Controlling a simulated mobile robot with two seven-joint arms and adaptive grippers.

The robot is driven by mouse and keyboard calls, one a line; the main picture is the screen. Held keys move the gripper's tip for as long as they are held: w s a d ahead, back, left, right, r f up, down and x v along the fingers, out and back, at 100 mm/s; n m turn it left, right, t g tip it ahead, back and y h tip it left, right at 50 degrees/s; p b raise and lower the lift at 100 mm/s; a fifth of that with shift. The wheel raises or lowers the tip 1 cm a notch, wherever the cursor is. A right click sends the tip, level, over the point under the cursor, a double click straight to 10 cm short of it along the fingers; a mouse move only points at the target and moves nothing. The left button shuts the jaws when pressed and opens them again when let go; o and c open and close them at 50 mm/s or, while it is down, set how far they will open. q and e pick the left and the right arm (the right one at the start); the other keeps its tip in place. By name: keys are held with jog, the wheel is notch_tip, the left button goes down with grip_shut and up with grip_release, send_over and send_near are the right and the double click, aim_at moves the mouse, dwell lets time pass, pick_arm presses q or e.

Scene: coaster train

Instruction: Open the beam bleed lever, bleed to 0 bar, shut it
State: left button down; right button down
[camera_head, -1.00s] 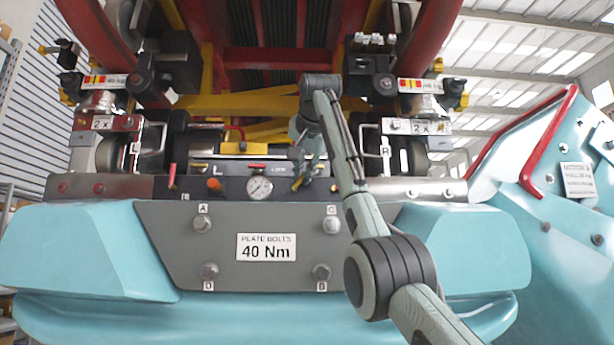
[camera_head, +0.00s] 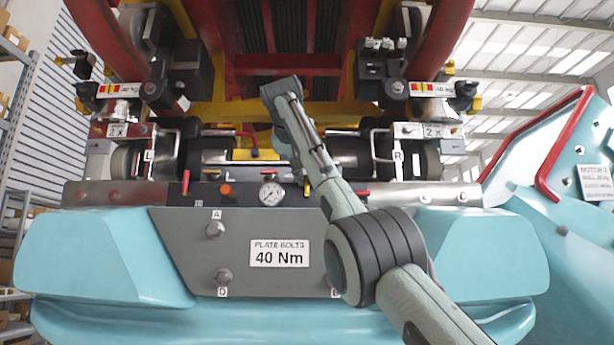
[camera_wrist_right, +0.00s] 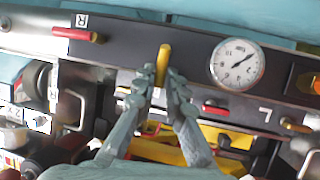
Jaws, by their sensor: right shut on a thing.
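A yellow lever (camera_wrist_right: 164,58), which looks like the beam bleed lever, stands on the dark panel beside the gauge in the right wrist view. My right gripper (camera_wrist_right: 163,80) has its fingers closed around the lever's lower part, and the tip sticks out past them. My left gripper is not in view.
A red lever (camera_wrist_right: 78,34) lies near the R label. An orange knob (camera_head: 226,190) is left of the gauge. Another red lever (camera_wrist_right: 215,108) is close to the fingers. Below the panel is a grey plate marked 40 Nm (camera_head: 279,254) with bolts.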

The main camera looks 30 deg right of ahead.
dwell(0.4)
jog(key=c, duration=1.6)
grip_release()
jog(key=v, duration=1.2)
